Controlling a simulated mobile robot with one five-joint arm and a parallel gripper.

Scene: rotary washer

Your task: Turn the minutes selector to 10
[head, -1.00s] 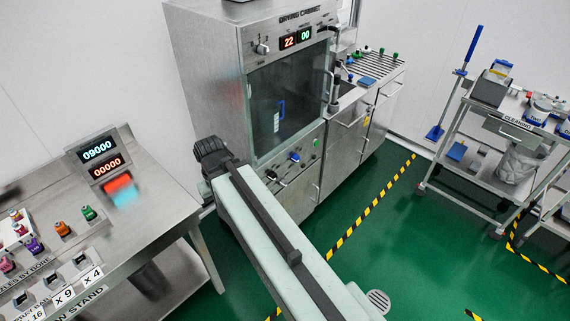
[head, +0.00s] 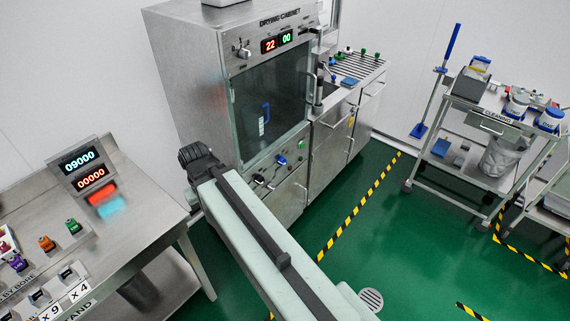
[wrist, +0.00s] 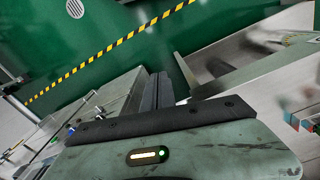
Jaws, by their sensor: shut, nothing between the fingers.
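The drying cabinet (head: 190,75) stands at the back, its glass door (head: 270,95) closed. A small dial (head: 242,49) sits at the upper left of its front, beside a display (head: 277,42) reading 22 and 00. Lower on the front are a blue knob (head: 281,160) and other small controls. The lettering is too small to tell which control is the minutes selector. My gripper (head: 197,153) is shut and empty, in front of the cabinet's lower left in the picture, apart from any control I can see. Its dark fingers also show in the wrist view (wrist: 157,90).
A steel stand (head: 130,195) with displays and small coloured items is at the left. A counter with a rack (head: 357,64) adjoins the cabinet on the right. A cleaning cart (head: 490,125) stands at the far right. Green floor (head: 400,230) between is clear, with striped tape.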

